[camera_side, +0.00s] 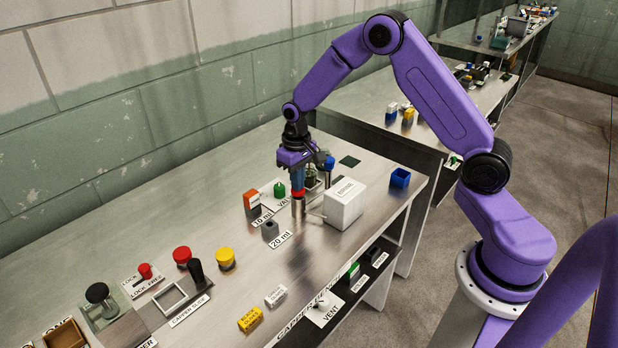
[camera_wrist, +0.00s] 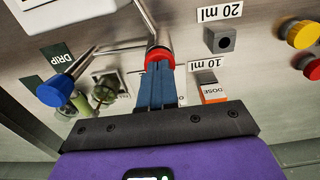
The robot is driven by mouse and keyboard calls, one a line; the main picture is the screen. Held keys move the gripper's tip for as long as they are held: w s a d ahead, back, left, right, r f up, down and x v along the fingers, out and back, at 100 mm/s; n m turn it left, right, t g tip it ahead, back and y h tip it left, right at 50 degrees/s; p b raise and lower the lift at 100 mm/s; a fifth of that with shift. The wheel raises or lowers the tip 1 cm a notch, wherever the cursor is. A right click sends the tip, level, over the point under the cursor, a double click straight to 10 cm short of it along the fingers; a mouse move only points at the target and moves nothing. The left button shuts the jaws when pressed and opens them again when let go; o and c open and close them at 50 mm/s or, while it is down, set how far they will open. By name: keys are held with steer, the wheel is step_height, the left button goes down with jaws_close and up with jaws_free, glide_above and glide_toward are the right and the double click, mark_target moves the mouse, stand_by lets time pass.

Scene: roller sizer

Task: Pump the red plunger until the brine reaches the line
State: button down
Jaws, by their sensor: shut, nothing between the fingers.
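The red plunger (camera_side: 298,193) tops a metal cylinder (camera_side: 299,207) on the bench, beside a white box (camera_side: 345,204) with a label too small to read. In the wrist view the red plunger (camera_wrist: 158,53) lies right at my fingertips. My gripper (camera_side: 297,188) points down with its blue fingers shut and empty, over the plunger's top; they look in contact, but a small gap cannot be ruled out. It also shows in the wrist view (camera_wrist: 158,66). Behind it stands a small glass vessel (camera_wrist: 105,87), partly hidden in the side view. No brine level or line can be read.
A blue knob (camera_wrist: 54,91) on a metal pipe stands close to my fingers. An orange-and-white dose block (camera_side: 251,200), a green knob (camera_side: 280,189) and a grey block (camera_side: 270,230) are nearby. A blue cup (camera_side: 400,177) sits at the right edge.

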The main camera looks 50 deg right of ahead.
stand_by(0.4)
steer(key=shift+r, duration=1.75)
steer(key=shift+r, duration=2.55)
steer(key=s+a+r+n, duration=0.3)
steer(key=s+a, duration=0.2)
steer(key=s, duration=0.3)
steer(key=s+a+r+n, duration=0.2)
steer(key=s+a+n, duration=0.15)
steer(key=s, duration=0.35)
steer(key=s+d+r+n, duration=0.1)
steer(key=s+n, duration=0.5)
steer(key=s, duration=1.3)
steer(key=shift+d, duration=0.35)
